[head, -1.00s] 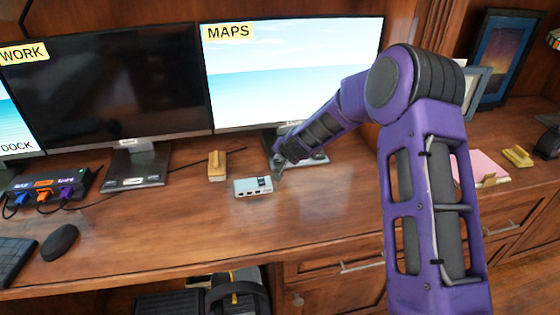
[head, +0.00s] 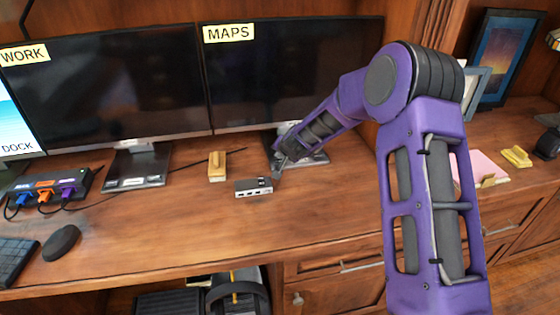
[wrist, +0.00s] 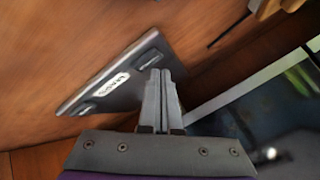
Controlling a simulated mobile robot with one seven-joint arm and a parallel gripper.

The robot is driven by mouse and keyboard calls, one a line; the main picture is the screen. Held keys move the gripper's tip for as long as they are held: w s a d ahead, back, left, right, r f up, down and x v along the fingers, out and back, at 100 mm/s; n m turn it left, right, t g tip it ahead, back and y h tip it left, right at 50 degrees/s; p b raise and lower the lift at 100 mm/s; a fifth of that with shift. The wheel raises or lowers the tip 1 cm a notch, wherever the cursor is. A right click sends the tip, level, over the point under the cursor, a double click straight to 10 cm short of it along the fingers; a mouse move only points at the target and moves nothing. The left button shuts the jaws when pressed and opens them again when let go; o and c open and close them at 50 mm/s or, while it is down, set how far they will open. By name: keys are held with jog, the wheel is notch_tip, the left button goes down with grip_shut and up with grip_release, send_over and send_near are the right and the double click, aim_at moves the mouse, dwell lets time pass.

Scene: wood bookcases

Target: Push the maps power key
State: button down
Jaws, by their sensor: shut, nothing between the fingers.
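The monitor labelled MAPS (head: 300,80) stands at the back of the desk, and its screen is dark. Its stand base (head: 312,158) is partly hidden behind my arm. In the wrist view the base (wrist: 125,80) bears a small white label (wrist: 111,84), too blurred to read. One dark raised key (wrist: 90,108) sits at one end of the label and another (wrist: 152,58) at the other, just beyond my fingertips. My gripper (head: 277,173) is shut and empty at the base. Its fingertips (wrist: 160,72) overlap the base's edge; I cannot tell whether they touch a key.
A small grey hub (head: 253,188) lies just left of my gripper. A wooden block (head: 217,166) is farther left. The WORK monitor (head: 105,90) is dark too. A cable hub (head: 48,190), mouse (head: 61,243) and keyboard (head: 14,262) are at the left. The front desk middle is clear.

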jog(key=shift+r+p, duration=2.35)
jog(key=shift+r, duration=0.7)
